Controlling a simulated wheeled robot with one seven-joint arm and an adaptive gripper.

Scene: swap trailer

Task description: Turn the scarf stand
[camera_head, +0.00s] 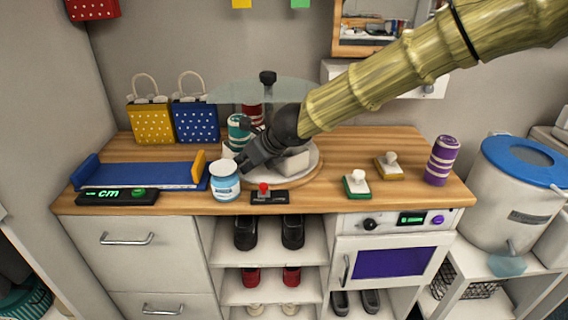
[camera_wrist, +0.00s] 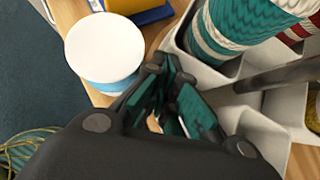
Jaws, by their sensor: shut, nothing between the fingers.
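The scarf stand has a round base (camera_head: 314,163), a clear round top (camera_head: 245,92) with a black knob (camera_head: 268,77), and white compartments on the wooden counter. A teal-and-white rolled scarf (camera_head: 238,128) and a red one (camera_head: 252,115) stand in it. The wrist view shows the teal scarf (camera_wrist: 240,30), the red scarf (camera_wrist: 305,30), the white compartment walls (camera_wrist: 277,108) and a grey post (camera_wrist: 282,73). My gripper (camera_head: 243,165) is shut and empty at the stand's front left; its fingers (camera_wrist: 172,100) are close beside a compartment wall. I cannot tell whether they touch. My arm hides part of the stand.
A white-lidded blue jar (camera_head: 225,184) stands close to my gripper's left. A red-knobbed switch (camera_head: 264,192) is at the counter's front edge. A blue tray (camera_head: 140,176), two dotted bags and a cm display are left. Two stamps and a purple roll (camera_head: 442,162) are right.

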